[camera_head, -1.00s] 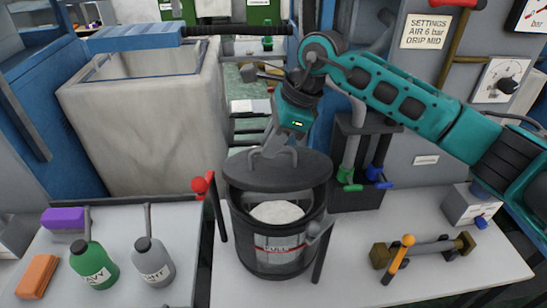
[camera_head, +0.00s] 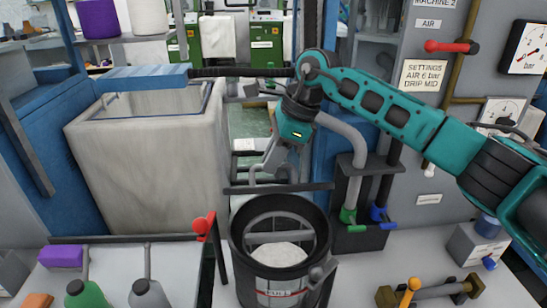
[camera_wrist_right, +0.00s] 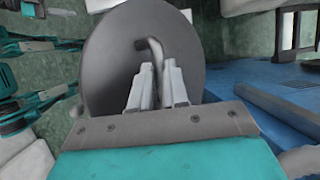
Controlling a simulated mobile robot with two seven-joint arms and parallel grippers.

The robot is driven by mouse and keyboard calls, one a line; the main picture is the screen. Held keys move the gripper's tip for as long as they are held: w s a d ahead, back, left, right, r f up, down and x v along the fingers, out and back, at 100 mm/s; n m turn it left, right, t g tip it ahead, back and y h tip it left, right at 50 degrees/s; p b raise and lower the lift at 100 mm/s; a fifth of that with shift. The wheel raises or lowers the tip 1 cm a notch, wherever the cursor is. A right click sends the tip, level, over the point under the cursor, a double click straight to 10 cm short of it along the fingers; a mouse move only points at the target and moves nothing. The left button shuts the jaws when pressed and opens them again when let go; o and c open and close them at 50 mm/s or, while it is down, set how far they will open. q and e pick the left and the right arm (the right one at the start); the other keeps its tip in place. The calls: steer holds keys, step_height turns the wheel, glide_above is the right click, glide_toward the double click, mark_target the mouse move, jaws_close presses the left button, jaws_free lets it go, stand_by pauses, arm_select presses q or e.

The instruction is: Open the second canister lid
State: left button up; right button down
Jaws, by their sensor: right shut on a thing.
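The dark canister (camera_head: 279,272) stands on the table at the centre of the head view, its mouth uncovered. White material (camera_head: 277,254) shows inside, below a crossbar. The dark round lid (camera_head: 290,188) is above and behind the canister's rim, seen nearly edge-on, apart from it. My right gripper (camera_head: 265,165) is shut on the lid's handle. In the right wrist view, the lid (camera_wrist_right: 110,50) faces the camera, and the right gripper's fingers (camera_wrist_right: 158,82) close around the bent handle (camera_wrist_right: 152,55). My left gripper is not in view.
A red-knobbed lever (camera_head: 203,225) stands left of the canister. Green and blue valves with pipes sit on a dark box (camera_head: 362,238) to the right. A large pale bin (camera_head: 150,150) is behind left. Bottles (camera_head: 150,292) stand front left. An orange-knobbed lever (camera_head: 410,288) is front right.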

steer(key=shift+w+d+f, duration=0.1)
steer(key=shift+d+f, duration=0.05)
steer(key=shift+f, duration=0.35)
steer(key=c, duration=1.5)
jaws_free()
steer(key=shift+w+f, duration=0.1)
steer(key=shift+o, duration=0.9)
steer(key=shift+w, duration=0.15)
steer(key=shift+o, duration=1)
steer(key=v, duration=1.3)
steer(key=shift+b, duration=0.3)
